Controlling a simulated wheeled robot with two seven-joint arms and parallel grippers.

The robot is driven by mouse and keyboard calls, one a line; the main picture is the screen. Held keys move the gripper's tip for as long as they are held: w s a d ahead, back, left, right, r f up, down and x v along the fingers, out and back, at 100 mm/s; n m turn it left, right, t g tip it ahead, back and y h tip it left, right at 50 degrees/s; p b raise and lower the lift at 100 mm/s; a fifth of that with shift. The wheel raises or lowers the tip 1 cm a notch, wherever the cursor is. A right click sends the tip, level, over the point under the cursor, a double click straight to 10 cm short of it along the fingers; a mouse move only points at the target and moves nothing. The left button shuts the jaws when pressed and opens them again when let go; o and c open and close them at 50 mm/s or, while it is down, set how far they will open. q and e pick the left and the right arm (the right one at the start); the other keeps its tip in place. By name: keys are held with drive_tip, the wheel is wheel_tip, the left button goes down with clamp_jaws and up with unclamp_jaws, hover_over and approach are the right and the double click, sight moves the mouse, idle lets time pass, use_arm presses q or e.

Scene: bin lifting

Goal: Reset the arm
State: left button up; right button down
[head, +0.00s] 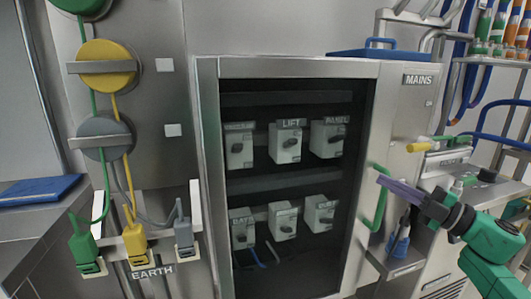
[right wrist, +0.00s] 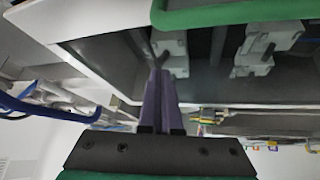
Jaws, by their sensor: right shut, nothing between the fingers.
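My right arm is green and black and comes in from the right in the head view. My right gripper (head: 382,181) has purple fingers that lie together, shut and empty. Its tips are beside the green handle (head: 377,198) on the right side of the cabinet front; I cannot tell whether they touch it. In the right wrist view, the shut purple fingers (right wrist: 160,85) point toward the cabinet, and the green handle (right wrist: 225,13) crosses the top. My left gripper is not in view.
The grey cabinet (head: 208,150) holds two rows of switch boxes, including one marked LIFT (head: 286,142). Green, yellow and grey plugs hang at the EARTH panel (head: 163,269) on the left. A blue tray (head: 350,53) lies on top. Cables and shelves crowd the right.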

drive_tip(key=w+a+f+m+t+h, duration=0.3)
drive_tip(key=f+m+t+h, duration=0.2)
drive_tip(key=f+m+h, duration=0.5)
drive_tip(key=s+f+m+g+h, duration=0.35)
drive_tip(key=f+m, duration=0.45)
drive_tip(key=f, duration=0.5)
drive_tip(key=s+a+f+m+g+h, duration=0.15)
drive_tip(key=s+f+g, duration=0.3)
drive_tip(key=s, duration=0.45)
drive_tip(key=s+f+m+g, duration=0.2)
drive_tip(key=s+f+g, duration=0.1)
drive_tip(key=s+f, duration=0.4)
drive_tip(key=s+a+f+m+g, duration=0.1)
drive_tip(key=s+f+g, duration=0.3)
drive_tip(key=s, duration=0.6)
drive_tip(key=s+f+g, duration=0.1)
drive_tip(key=s+f, duration=0.2)
drive_tip(key=f, duration=1.1)
drive_tip(key=s+f+g, duration=0.1)
drive_tip(key=s+f, duration=0.2)
drive_tip(key=f, duration=1)
drive_tip(key=s+d+f+p, duration=0.1)
drive_tip(key=s+d+f, duration=0.1)
drive_tip(key=s+f, duration=0.65)
drive_tip(key=s+d+r+p, duration=0.1)
drive_tip(key=s+r+p, duration=0.3)
drive_tip(key=r+p, duration=1.1)
drive_tip(key=shift+s+g+h, duration=0.15)
drive_tip(key=shift+g+h, duration=0.15)
